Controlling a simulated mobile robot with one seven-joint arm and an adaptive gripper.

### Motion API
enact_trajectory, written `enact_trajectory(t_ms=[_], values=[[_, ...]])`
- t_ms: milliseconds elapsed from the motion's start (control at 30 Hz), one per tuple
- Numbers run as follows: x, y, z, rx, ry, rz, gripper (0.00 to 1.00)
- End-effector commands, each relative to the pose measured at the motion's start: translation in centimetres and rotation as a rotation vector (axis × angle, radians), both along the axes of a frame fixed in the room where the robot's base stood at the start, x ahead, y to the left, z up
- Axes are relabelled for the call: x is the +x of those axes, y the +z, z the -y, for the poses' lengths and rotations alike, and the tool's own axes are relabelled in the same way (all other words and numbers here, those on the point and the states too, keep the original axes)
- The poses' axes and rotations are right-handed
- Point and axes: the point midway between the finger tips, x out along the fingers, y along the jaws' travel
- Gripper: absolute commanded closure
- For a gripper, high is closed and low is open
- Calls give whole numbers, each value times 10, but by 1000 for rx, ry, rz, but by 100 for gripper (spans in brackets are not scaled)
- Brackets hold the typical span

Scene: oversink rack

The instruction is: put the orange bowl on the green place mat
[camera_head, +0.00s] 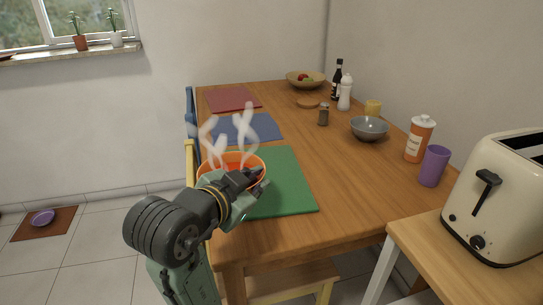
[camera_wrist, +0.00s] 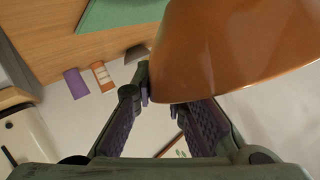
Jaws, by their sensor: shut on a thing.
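The orange bowl (camera_head: 231,158) is upright, with pale steam above it in the head view. It fills the upper right of the wrist view (camera_wrist: 235,45). My gripper (camera_head: 250,181) is shut on the bowl's rim at its near right side; the fingers show below the bowl in the wrist view (camera_wrist: 162,92). The green place mat (camera_head: 287,187) lies flat on the table, and its corner shows in the wrist view (camera_wrist: 120,12). In the head view the bowl overlaps the mat's left part and the table's left edge. The gap beneath the bowl is hidden.
Blue (camera_head: 245,128) and red (camera_head: 232,99) mats lie farther back on the wooden table (camera_head: 325,160). A grey bowl (camera_head: 369,129), an orange-and-white bottle (camera_head: 419,140) and a purple cup (camera_head: 433,167) stand right. A toaster (camera_head: 490,200) stands on the near-right counter. The green mat's right part is clear.

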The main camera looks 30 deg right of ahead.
Motion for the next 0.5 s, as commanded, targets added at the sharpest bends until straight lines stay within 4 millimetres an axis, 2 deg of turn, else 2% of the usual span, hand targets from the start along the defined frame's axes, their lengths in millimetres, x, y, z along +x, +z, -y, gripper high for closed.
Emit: enact_trajectory(t_ms=[67, 167, 500], values=[[3, 8, 6, -2, -7, -12, 100], [8, 10, 12, -13, -12, -14, 100], [22, -1, 23, 9, -3, -5, 100]])
